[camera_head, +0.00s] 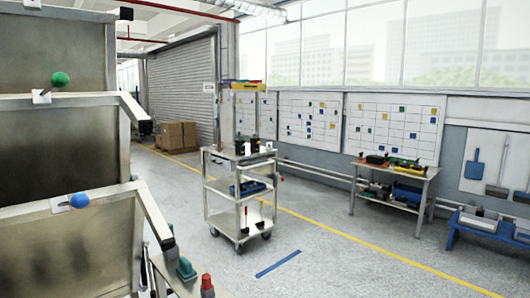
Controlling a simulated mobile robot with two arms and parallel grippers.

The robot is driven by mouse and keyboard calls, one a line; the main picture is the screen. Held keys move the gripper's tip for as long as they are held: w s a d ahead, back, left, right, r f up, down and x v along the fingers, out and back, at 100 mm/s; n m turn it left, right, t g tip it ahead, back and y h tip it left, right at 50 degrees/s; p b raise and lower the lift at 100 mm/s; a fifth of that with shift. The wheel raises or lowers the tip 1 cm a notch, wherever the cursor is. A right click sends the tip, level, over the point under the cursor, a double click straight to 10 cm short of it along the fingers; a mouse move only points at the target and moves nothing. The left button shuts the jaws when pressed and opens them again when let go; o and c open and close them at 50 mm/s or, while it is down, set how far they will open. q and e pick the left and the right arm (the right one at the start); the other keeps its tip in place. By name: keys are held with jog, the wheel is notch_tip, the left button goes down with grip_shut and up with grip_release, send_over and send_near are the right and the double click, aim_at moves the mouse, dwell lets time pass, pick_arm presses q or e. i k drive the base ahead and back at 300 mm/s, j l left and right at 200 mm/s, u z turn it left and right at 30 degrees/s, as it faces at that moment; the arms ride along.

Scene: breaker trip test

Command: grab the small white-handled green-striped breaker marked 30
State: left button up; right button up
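I cannot make out a white-handled, green-striped breaker marked 30 in the head view. Small dark items (240,148) stand on the top shelf of a metal cart (222,190) in the middle distance, too small to identify. More small dark items stand on its bottom shelf. Neither of my grippers is in view.
Large metal panels (60,150) with a green knob (60,79) and a blue knob (79,200) fill the left. A workbench (390,169) with tools stands at the right wall, near a blue low table (490,226). Cardboard boxes (176,136) stand behind. The floor between is clear.

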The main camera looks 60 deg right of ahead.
aim_at(240, 150)
jog(key=l+z, duration=0.3)
jog(key=l, duration=1.05)
jog(key=l+z, duration=0.35)
jog(key=l, duration=1)
jog(key=i+l+z, duration=0.25)
jog(key=i, duration=0.3)
jog(key=i+l+z, duration=0.2)
jog(key=i, duration=0.35)
jog(key=i+l+z, duration=0.25)
jog(key=i, duration=0.3)
jog(key=i+j, duration=0.3)
jog(key=i, duration=0.15)
jog(key=i+j+z, duration=0.15)
jog(key=i, duration=0.3)
jog(key=i+l+u, duration=0.2)
jog(key=u, duration=0.2)
jog(key=i+l+u, duration=0.4)
jog(key=k+j, duration=0.05)
jog(key=j, duration=0.05)
